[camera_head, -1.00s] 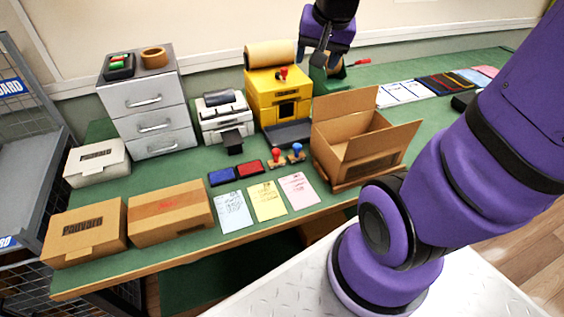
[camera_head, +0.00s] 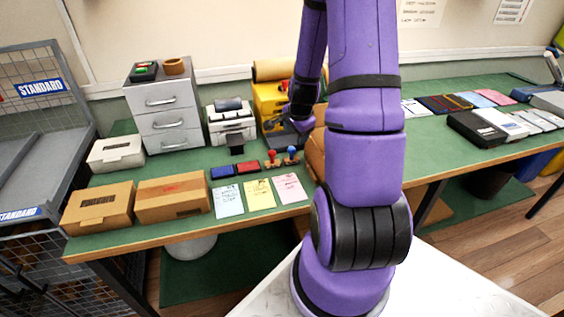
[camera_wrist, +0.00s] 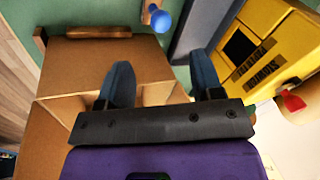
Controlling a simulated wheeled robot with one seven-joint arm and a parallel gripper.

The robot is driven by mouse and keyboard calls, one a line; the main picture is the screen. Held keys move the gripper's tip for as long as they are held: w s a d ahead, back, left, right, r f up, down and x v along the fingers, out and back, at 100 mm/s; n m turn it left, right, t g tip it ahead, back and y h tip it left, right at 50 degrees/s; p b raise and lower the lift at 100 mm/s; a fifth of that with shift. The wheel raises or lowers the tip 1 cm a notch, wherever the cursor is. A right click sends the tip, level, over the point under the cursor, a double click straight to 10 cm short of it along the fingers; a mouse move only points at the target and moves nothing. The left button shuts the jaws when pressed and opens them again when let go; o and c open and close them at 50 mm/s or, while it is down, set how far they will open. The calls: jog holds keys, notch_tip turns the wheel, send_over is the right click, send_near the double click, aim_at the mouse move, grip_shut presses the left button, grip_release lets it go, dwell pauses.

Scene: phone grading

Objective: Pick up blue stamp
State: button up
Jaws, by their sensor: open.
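The blue stamp (camera_head: 291,152) stands upright on the green table, just right of the red stamp (camera_head: 271,156). In the wrist view the blue stamp (camera_wrist: 160,19) shows at the top centre, its blue knob clear. My gripper (camera_head: 286,126) hangs above and behind the stamps, pointing down. In the wrist view the two fingers of my gripper (camera_wrist: 161,75) are apart with nothing between them. The stamp lies beyond the fingertips and is not touched.
The open cardboard box (camera_wrist: 85,55) lies under my gripper, mostly hidden behind my arm in the head view. The yellow machine (camera_wrist: 265,45) stands close by. Blue and red ink pads (camera_head: 222,172) and paper sheets (camera_head: 260,195) lie near the stamps.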

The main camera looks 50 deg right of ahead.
aim_at(292, 149)
jog(key=shift+x, duration=5.55)
jog(key=shift+a, duration=0.15)
jog(key=c, duration=1)
